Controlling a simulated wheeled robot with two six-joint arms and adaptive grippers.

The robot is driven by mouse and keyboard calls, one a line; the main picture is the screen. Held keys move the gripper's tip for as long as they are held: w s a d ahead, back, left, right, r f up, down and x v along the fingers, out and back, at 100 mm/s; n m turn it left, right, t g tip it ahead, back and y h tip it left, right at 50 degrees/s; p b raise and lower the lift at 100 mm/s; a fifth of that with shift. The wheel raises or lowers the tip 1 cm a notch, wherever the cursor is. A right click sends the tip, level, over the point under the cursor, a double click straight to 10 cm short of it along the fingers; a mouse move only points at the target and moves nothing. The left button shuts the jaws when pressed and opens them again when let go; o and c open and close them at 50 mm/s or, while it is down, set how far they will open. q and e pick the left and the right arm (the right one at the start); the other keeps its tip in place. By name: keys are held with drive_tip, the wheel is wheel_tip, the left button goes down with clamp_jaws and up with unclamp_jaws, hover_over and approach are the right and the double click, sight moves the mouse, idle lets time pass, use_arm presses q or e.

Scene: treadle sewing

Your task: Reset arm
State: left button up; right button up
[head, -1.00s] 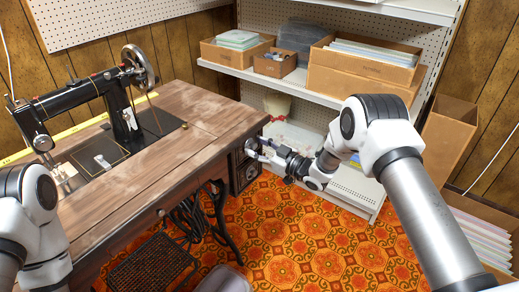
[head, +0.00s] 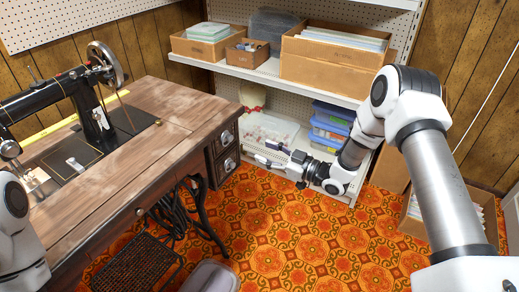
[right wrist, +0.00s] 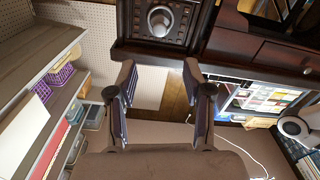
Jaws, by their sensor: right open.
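My right arm reaches in from the right in the head view, and its gripper (head: 266,153) is open and empty. It hangs in the air just right of the table's drawers (head: 226,151), in front of the lower shelf. In the right wrist view the two fingers (right wrist: 158,85) stand apart with nothing between them. A drawer front with a round metal pull (right wrist: 160,22) shows beyond them. My left arm shows only in part at the left edge of the head view; its gripper is out of view.
The wooden table (head: 170,107) carries a black sewing machine (head: 62,98). A white shelf unit (head: 270,76) holds cardboard boxes (head: 335,50) and blue bins (head: 333,118). A treadle (head: 138,268) is under the table. The patterned floor (head: 310,230) in front is mostly clear.

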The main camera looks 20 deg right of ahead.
idle(0.3)
drive_tip(key=s+a+f+g, duration=0.2)
drive_tip(key=s+a+f, duration=0.3)
drive_tip(key=a+f, duration=0.15)
drive_tip(key=s+f+m+g+h, duration=0.65)
drive_tip(key=s+f, duration=0.85)
drive_tip(key=s, duration=0.3)
drive_tip(key=s+d+f+m+g+h, duration=0.1)
drive_tip(key=s+d+m+g+h, duration=0.15)
drive_tip(key=s, duration=0.55)
drive_tip(key=s+d+m+g+h, duration=0.1)
drive_tip(key=s+d+g+h, duration=0.15)
drive_tip(key=s, duration=0.55)
wheel_tip(320, 180, up, 22)
drive_tip(key=p, duration=2.2)
drive_tip(key=shift+w+d+f+g, duration=0.15)
drive_tip(key=shift+d+g, duration=0.2)
drive_tip(key=shift+y, duration=0.25)
